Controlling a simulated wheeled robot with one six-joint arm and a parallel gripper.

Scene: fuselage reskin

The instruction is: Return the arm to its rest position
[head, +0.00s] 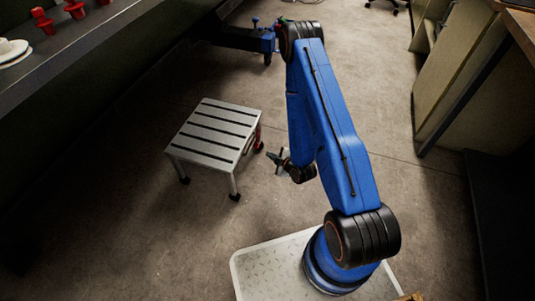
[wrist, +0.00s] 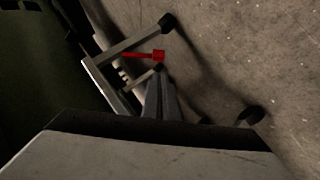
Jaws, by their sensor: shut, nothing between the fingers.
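My arm is the blue one with black joints, rising from the tread-plate base in the head view. It bends over at the top, and its wrist hangs down behind the main link. My gripper (head: 273,158) is low, just right of the step stool, and points left. In the wrist view my gripper (wrist: 158,72) has its fingers together with nothing between them. Part of the wrist is hidden behind the blue link in the head view.
A grey slatted step stool (head: 210,135) stands on the floor close to my gripper; its legs also show in the wrist view (wrist: 130,45). A red item (wrist: 157,56) is by the stool. A bench (head: 75,50) is at left, cabinets (head: 455,85) at right. Floor between is mostly free.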

